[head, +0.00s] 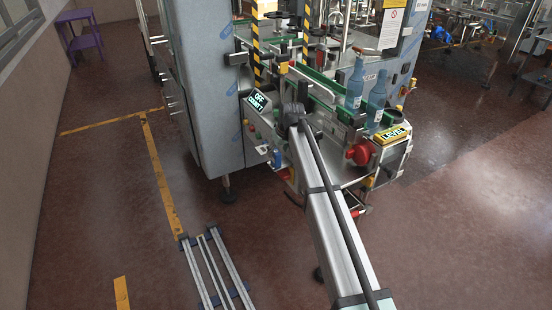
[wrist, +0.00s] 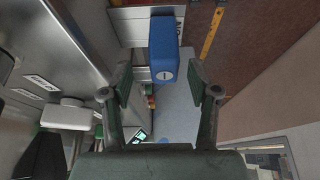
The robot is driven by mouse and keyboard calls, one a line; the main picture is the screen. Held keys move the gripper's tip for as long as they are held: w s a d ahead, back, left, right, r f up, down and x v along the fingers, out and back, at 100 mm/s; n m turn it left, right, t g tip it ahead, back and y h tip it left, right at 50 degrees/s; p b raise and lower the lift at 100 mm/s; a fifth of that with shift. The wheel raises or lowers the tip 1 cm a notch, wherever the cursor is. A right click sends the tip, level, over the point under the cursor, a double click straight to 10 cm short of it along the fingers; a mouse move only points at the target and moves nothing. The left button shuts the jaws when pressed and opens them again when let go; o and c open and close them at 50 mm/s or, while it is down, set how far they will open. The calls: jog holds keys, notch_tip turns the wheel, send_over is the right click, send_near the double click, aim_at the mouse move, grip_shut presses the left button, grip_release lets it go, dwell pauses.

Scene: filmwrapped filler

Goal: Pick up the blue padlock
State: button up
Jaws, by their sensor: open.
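The blue padlock (wrist: 164,35) is a blue block with a small pale mark on its end face, in the upper middle of the wrist view. It hangs in front of a pale panel. In the head view a small blue thing (head: 277,158), which looks like the same padlock, is on the machine's near side, left of my arm. My gripper (wrist: 160,78) is open, with one finger on each side of the padlock in the picture. Gaps show on both sides, and neither finger touches it. How deep it sits between the fingers is unclear. The head view hides the gripper fingers.
The filling machine (head: 212,85) fills the middle of the head view. Blue bottles (head: 354,85) stand on its conveyor, and a red round knob (head: 360,154) is right of my arm. A metal rail frame (head: 212,265) lies on the floor. The left floor is mostly clear.

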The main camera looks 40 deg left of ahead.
aim_at(276, 151)
jog(key=x, duration=0.1)
jog(key=p+x, duration=0.1)
jog(key=x, duration=0.1)
jog(key=shift+s+a+f, duration=0.15)
jog(key=shift+s+a, duration=0.05)
jog(key=shift+a, duration=0.15)
jog(key=shift+w+a+f+p, duration=0.1)
jog(key=shift+f+p, duration=0.2)
jog(key=shift+f, duration=0.15)
grip_shut()
jog(key=shift+r, duration=0.1)
